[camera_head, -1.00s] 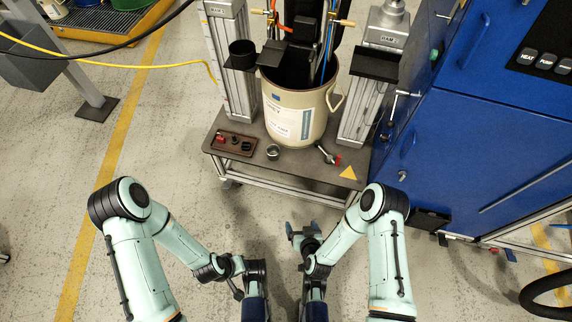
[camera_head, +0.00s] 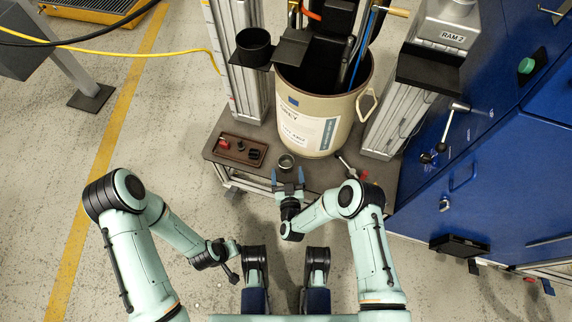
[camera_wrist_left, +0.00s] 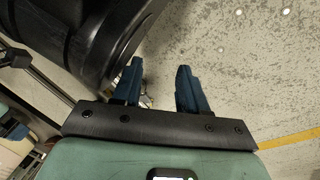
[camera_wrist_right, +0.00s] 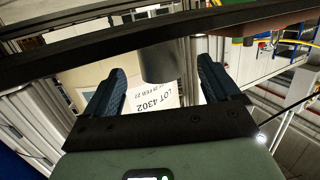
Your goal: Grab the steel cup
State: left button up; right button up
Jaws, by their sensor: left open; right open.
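The steel cup (camera_head: 286,162) is small and stands upright near the front edge of the cart top, in front of the drum. My right gripper (camera_head: 288,175) is open, with its fingers pointing at the cup from the front. In the right wrist view, which appears upside down, the cup (camera_wrist_right: 161,63) shows as a dark grey cylinder beyond and between the fingertips, apart from them. My left gripper (camera_wrist_left: 158,75) is open and empty over the floor in its wrist view.
The cart top (camera_head: 316,176) also holds a brown tray (camera_head: 235,150) of small parts at left and a red-ended tool (camera_head: 350,167) at right. The cream drum (camera_head: 318,105) stands close behind the cup. Blue cabinets (camera_head: 515,165) block the right.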

aim_at(287, 170)
jog(key=w, duration=0.1)
jog(key=w+b, duration=0.1)
jog(key=w, duration=0.1)
jog(key=w+f+b, duration=0.1)
jog(key=shift+w+a, duration=0.2)
jog(key=shift+a, duration=0.05)
jog(key=shift+w+r, duration=0.1)
jog(key=shift+w, duration=0.25)
pick_arm(q)
jog(key=shift+g, duration=0.9)
jog(key=s+f, duration=0.2)
jog(key=s, duration=0.1)
jog(key=s+f, duration=0.1)
jog(key=shift+s+a+f, duration=0.25)
jog(key=shift+a, duration=0.1)
pick_arm(e)
jog(key=c, duration=1.1)
jog(key=shift+o, duration=0.2)
